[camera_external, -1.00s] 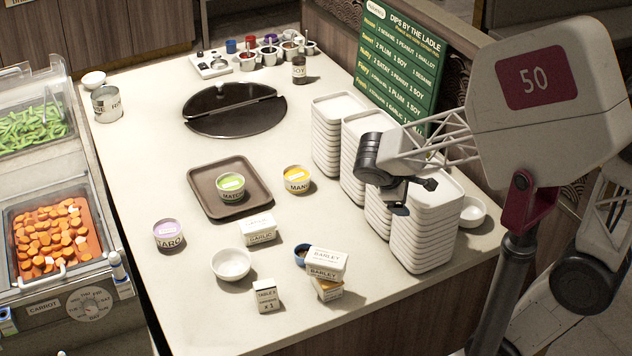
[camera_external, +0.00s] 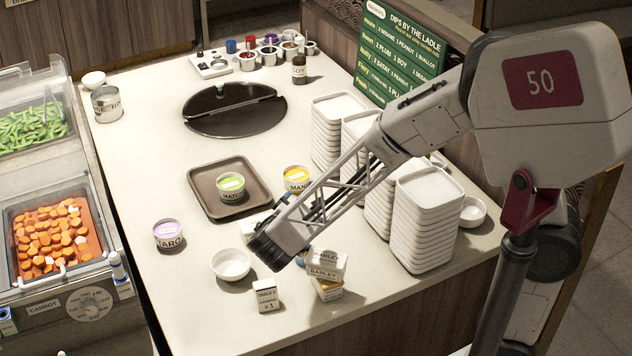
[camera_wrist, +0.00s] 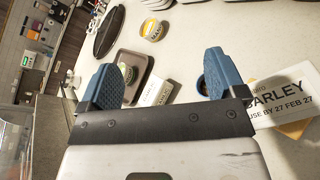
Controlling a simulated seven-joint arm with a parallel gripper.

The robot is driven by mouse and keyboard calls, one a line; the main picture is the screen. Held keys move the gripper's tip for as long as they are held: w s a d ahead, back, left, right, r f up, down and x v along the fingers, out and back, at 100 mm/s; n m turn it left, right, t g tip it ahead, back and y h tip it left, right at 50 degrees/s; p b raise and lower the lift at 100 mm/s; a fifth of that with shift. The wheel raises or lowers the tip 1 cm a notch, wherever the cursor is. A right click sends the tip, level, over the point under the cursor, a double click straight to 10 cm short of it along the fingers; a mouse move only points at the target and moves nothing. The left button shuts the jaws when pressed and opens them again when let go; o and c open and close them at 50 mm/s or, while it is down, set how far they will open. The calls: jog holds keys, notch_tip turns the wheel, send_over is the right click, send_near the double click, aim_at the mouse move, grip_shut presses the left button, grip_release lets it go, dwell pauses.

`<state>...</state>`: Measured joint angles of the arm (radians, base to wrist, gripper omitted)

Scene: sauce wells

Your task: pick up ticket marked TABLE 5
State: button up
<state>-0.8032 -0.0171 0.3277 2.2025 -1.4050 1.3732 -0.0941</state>
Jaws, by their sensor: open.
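The ticket (camera_external: 267,297) is a small white upright card block reading "TABLE" and "x 1" near the counter's front edge in the external view. Its table number is too small to read for certain. My gripper shows in the wrist view (camera_wrist: 160,85), with two blue fingers spread wide and nothing between them. In the external view the dark end of my arm (camera_external: 270,250) hangs above the counter, up and behind the ticket, apart from it. I cannot pick out the ticket in the wrist view.
Barley boxes (camera_external: 326,265) are stacked right of the ticket. A white bowl (camera_external: 231,265) stands to its left. A brown tray (camera_external: 205,190) holds a green-topped tub (camera_external: 231,187). Stacked white plates (camera_external: 430,225) stand at right. The counter front left of the ticket is clear.

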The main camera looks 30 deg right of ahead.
jog(key=s+a+f+n+t+y, duration=0.2)
jog(key=a+f+n+t, duration=0.15)
jog(key=a, duration=0.35)
jog(key=n+y, duration=0.7)
jog(key=n, duration=0.3)
send_near(266, 295)
jog(key=shift+g, duration=0.45)
jog(key=x, duration=0.5)
jog(key=shift+w+r, duration=0.15)
jog(key=shift+w, duration=0.15)
jog(key=shift+w, duration=0.15)
jog(key=shift+w+d+f+h, duration=0.1)
jog(key=shift+w+f+h, duration=0.1)
jog(key=shift+w, duration=0.4)
jog(key=shift+w+d+f+h, duration=0.1)
jog(key=shift+w+f, duration=0.15)
jog(key=shift+w, duration=0.3)
jog(key=shift+x, duration=2.6)
